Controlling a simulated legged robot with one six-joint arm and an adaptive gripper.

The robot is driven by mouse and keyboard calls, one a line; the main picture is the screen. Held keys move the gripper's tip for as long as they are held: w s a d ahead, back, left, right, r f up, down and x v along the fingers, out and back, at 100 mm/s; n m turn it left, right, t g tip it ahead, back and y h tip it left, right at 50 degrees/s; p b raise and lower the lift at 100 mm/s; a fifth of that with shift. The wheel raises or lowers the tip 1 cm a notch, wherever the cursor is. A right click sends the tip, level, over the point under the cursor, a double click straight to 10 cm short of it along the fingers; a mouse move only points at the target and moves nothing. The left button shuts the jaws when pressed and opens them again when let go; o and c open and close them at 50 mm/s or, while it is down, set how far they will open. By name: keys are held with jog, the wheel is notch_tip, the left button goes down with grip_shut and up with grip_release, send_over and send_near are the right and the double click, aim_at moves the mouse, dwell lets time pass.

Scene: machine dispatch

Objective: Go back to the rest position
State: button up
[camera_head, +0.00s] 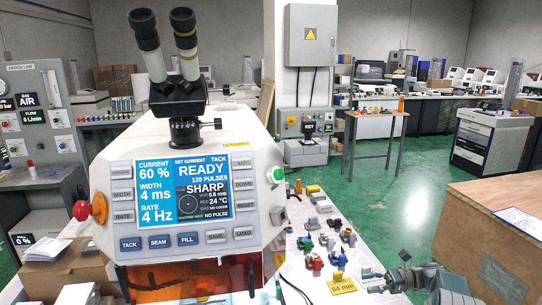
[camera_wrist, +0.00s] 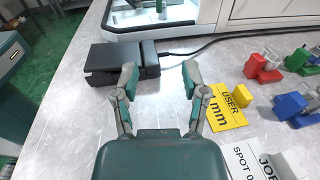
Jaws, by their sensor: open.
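My gripper (camera_wrist: 160,78) is open and empty in the wrist view, its two fingers spread over a light grey tabletop (camera_wrist: 60,120). A black box-shaped pedal or block (camera_wrist: 122,62) lies just ahead of the fingers, with a cable leading right. In the head view my gripper (camera_head: 378,281) shows at the lower right, above the white table edge. The welding machine (camera_head: 200,215) with a microscope and a lit screen reading READY fills the left centre.
Several small coloured clamps (camera_head: 322,242) stand on the table right of the machine. A yellow USER card (camera_wrist: 226,107) lies right of my fingers. A wooden crate (camera_head: 492,235) stands at the right. Green floor (camera_head: 375,195) lies open between.

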jog(key=s+a+r+n+h, duration=0.3)
jog(key=s+a+r+h, duration=0.15)
jog(key=a+r, duration=0.3)
jog(key=s+a+r+n+h, duration=0.4)
jog(key=s+a+r, duration=0.2)
jog(key=r, duration=0.3)
jog(key=s+r+n+t+h, duration=0.1)
jog(key=s+n+t+h, duration=0.2)
jog(key=s, duration=0.9)
jog(key=s+r+n+t+h, duration=0.1)
jog(key=s+n+t+h, duration=0.2)
jog(key=s, duration=0.9)
jog(key=n+h, duration=0.3)
jog(key=n, duration=0.1)
jog(key=shift+s+a+r+n, duration=0.25)
jog(key=shift+s+a+n, duration=0.05)
jog(key=shift+a, duration=0.1)
jog(key=shift+a, duration=0.1)
